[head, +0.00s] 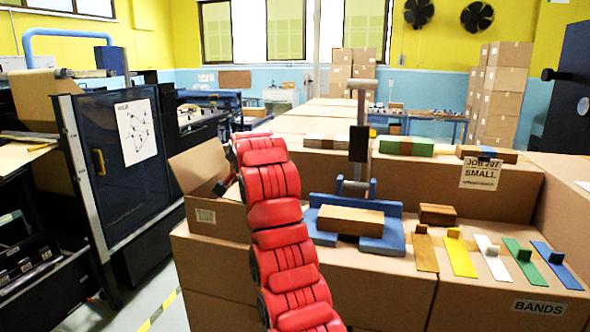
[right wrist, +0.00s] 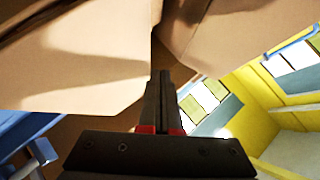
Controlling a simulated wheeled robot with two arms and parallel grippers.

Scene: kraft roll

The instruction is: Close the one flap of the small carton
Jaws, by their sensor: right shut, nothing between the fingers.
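The small open carton (head: 208,214) stands at the left end of the cardboard-box bench, partly hidden behind my red right arm. Its one flap (head: 198,164) stands raised and tilted at the carton's far left side. My right gripper (head: 226,185) is mostly hidden by the arm; its dark tip shows beside the flap, over the carton opening. In the right wrist view the fingers (right wrist: 160,78) are shut and empty, pointing at cardboard panels (right wrist: 75,60) close ahead. I cannot tell whether they touch. My left gripper is not in view.
Right of my arm, a blue fixture (head: 385,243) holds a brown block (head: 350,220) under a grey press. Several coloured bands (head: 491,257) lie further right. Bundles (head: 406,145) sit on the raised boxes behind. A dark cabinet (head: 118,165) stands left, across an open aisle.

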